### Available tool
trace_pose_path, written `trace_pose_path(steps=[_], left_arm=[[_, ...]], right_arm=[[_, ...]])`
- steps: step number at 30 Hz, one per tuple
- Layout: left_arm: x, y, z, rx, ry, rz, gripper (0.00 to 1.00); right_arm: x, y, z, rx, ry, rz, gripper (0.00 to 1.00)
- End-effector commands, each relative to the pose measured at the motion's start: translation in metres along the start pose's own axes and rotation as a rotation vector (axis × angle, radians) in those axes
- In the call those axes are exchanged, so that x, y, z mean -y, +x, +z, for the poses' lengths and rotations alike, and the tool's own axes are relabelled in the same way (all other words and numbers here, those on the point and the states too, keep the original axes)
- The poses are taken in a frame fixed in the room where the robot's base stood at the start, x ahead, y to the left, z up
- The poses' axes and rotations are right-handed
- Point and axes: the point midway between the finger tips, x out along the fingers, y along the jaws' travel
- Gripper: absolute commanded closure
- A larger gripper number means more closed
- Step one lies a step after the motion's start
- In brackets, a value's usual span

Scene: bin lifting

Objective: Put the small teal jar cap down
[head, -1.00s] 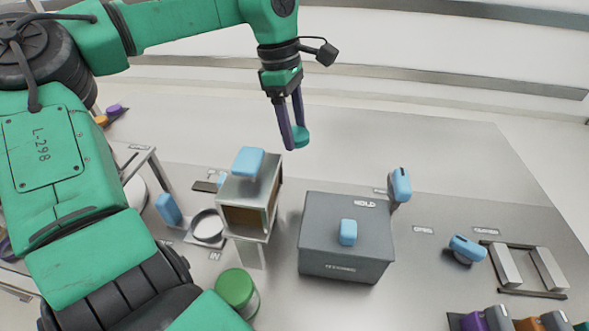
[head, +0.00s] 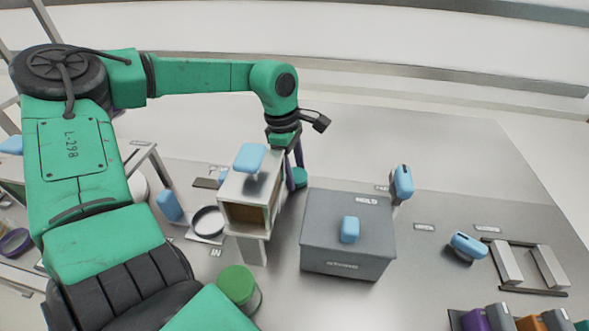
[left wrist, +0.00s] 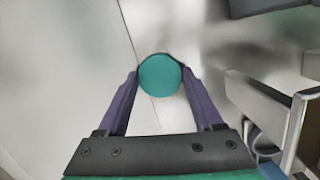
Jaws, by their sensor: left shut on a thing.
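The small teal jar cap (head: 299,177) is between the purple fingers of my left gripper (head: 294,175), just right of the small box on a stand and behind the grey box. In the left wrist view the cap (left wrist: 160,75) shows as a round teal disc between the two fingertips (left wrist: 160,78), which are shut on it. The box on its stand hides part of the gripper in the head view. Whether the cap touches the table, I cannot tell. My right gripper is not in view.
The box on a stand (head: 236,215) with a blue handle (head: 250,157) is close on the left. A grey lidded box (head: 347,240) is in front to the right. A green-lidded jar (head: 237,284) stands nearer.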

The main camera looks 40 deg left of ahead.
Motion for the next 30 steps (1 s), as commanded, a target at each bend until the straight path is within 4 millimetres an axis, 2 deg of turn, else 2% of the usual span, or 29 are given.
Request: trace_pose_path(steps=[5, 6, 7, 8, 17, 21, 22, 30], left_arm=[[0.0, 0.006, -0.001, -0.001, 0.0, 0.0, 0.92], [0.0, 0.004, -0.001, -0.001, 0.0, 0.0, 0.17], [0.0, 0.004, -0.001, -0.001, 0.0, 0.0, 0.05], [0.0, 0.004, -0.001, -0.001, 0.0, 0.0, 0.01], [0.0, 0.002, -0.001, 0.0, 0.0, 0.0, 0.01], [-0.001, -0.014, 0.002, 0.001, -0.001, 0.002, 0.01], [-0.001, -0.017, 0.001, 0.001, 0.0, 0.004, 0.01], [-0.001, -0.093, 0.001, -0.001, -0.001, 0.005, 0.01]], right_arm=[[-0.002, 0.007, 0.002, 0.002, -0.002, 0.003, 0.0], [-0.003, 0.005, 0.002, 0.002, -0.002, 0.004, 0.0], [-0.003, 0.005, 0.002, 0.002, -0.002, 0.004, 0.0], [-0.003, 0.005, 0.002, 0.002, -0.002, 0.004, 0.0], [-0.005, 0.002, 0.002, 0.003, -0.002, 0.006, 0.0], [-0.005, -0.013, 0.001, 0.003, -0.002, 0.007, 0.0], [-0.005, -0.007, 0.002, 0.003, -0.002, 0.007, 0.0], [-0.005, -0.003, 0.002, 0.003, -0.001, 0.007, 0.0]])
